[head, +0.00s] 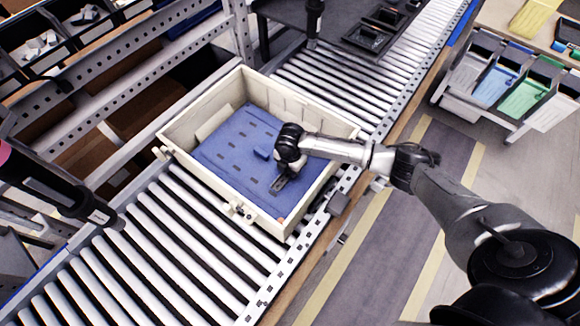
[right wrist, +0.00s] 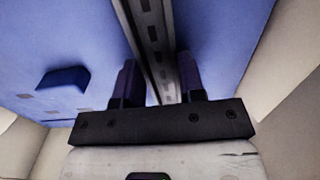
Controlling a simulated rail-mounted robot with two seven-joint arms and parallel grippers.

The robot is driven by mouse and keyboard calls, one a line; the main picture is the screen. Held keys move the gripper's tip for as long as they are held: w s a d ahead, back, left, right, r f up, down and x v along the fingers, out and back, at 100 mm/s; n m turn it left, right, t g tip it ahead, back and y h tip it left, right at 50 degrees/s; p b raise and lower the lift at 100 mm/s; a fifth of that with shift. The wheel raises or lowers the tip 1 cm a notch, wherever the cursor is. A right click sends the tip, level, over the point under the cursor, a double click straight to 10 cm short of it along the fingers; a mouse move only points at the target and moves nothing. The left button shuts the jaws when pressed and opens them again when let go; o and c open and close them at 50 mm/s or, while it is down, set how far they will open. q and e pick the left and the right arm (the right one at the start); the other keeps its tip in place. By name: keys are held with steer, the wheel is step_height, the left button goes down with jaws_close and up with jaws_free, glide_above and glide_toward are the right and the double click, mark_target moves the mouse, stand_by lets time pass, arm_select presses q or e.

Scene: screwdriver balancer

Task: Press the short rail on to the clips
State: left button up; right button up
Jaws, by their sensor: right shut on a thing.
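My right gripper (head: 284,172) reaches into the cream crate from the right, low over its blue floor panel (head: 225,152). It is shut on a dark grey slotted rail (head: 279,186), which shows better between the two fingers in the right wrist view (right wrist: 152,35). The right gripper (right wrist: 158,88) straddles the rail across its width. The rail lies along or just above the blue panel; I cannot tell whether it touches. I cannot make out the clips under it.
The cream crate (head: 205,188) stands on a roller conveyor (head: 165,240); its walls surround the right gripper. A small raised blue block (head: 261,153) is on the panel beside the gripper. A dark tool (head: 88,208) hangs at left. Bins (head: 497,82) stand at upper right.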

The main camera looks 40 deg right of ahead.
steer(key=o, duration=1.1)
steer(key=shift+r, duration=0.3)
step_height(320, 180, up, 13)
steer(key=shift+r+p, duration=0.15)
steer(key=shift+p, duration=0.95)
